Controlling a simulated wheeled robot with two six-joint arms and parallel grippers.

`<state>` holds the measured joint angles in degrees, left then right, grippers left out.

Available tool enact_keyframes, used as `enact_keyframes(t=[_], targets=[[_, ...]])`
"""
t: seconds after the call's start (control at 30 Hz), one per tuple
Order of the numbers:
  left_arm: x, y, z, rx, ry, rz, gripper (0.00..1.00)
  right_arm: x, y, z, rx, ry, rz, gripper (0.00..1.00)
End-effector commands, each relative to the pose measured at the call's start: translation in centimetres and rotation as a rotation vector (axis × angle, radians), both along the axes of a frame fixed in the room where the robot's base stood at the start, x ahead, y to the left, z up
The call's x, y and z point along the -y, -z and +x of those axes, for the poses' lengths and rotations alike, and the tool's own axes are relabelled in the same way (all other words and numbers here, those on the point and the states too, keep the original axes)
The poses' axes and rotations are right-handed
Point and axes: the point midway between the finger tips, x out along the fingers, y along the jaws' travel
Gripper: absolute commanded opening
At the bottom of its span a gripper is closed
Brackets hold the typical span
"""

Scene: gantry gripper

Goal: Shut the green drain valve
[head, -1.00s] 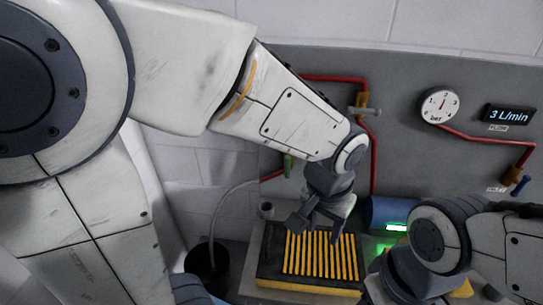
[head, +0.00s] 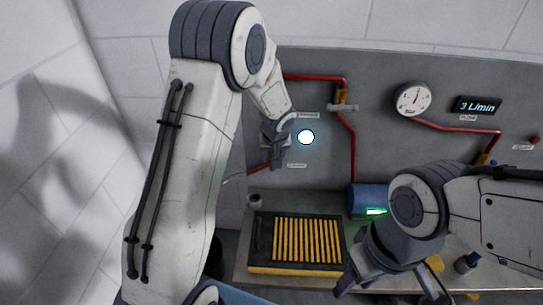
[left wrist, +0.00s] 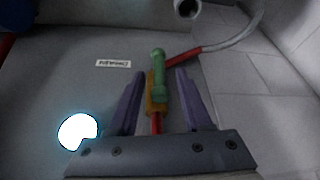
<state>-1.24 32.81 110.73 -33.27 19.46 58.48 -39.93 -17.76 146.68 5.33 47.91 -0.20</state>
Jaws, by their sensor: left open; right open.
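The green drain valve shows in the left wrist view as a green handle (left wrist: 159,75) on a brass-coloured body on a red pipe. The handle lies roughly in line with the body. My left gripper (left wrist: 160,72) is open, with one finger on each side of the handle; I cannot tell whether either touches it. In the head view my left gripper (head: 272,155) is at the wall panel and hides the valve. My right gripper (head: 392,288) is open and empty, low at the front of the bench.
A white glowing disc (head: 306,137) is on the panel beside my left gripper. A gauge (head: 413,98), a flow display (head: 477,105) and red pipes are to the right.

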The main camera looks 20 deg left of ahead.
Motion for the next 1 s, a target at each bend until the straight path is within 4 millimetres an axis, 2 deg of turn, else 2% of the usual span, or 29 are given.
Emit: enact_keyframes(t=[0.13, 0.43, 0.47, 0.5, 0.57, 0.6, 0.83, 1.0], targets=[[-0.2, 1.1, 0.4, -0.001, 0.001, 0.000, 0.49, 0.0, -0.2, 0.0, 0.000, 0.000, 0.000, 0.49], [-0.2, 1.3, 0.5, 0.000, 0.001, 0.000, 0.49, 0.0, -0.2, 0.0, 0.000, 0.000, 0.000, 0.49], [-0.2, 1.3, 0.5, 0.000, 0.001, 0.000, 0.42, 0.0, -0.2, 0.0, 0.000, 0.000, 0.000, 0.49], [-0.2, 1.3, 0.5, 0.000, 0.001, 0.000, 0.27, 0.0, -0.2, 0.0, 0.000, 0.000, 0.000, 0.49], [-0.2, 1.3, 0.5, 0.000, 0.001, 0.000, 0.04, 0.0, -0.2, 0.0, 0.000, 0.000, 0.000, 0.49], [-0.2, 1.3, 0.5, 0.000, 0.001, 0.000, 0.00, 0.0, -0.2, 0.0, 0.000, 0.000, 0.000, 0.49], [-0.4, 1.4, 0.4, -0.003, 0.000, 0.008, 0.00, 0.0, 0.2, 0.0, 0.000, 0.000, 0.000, 0.49], [-0.2, 1.8, 0.5, -0.012, 0.000, 0.044, 0.00, 0.0, 1.9, 0.0, 0.000, 0.002, 0.000, 0.49]])
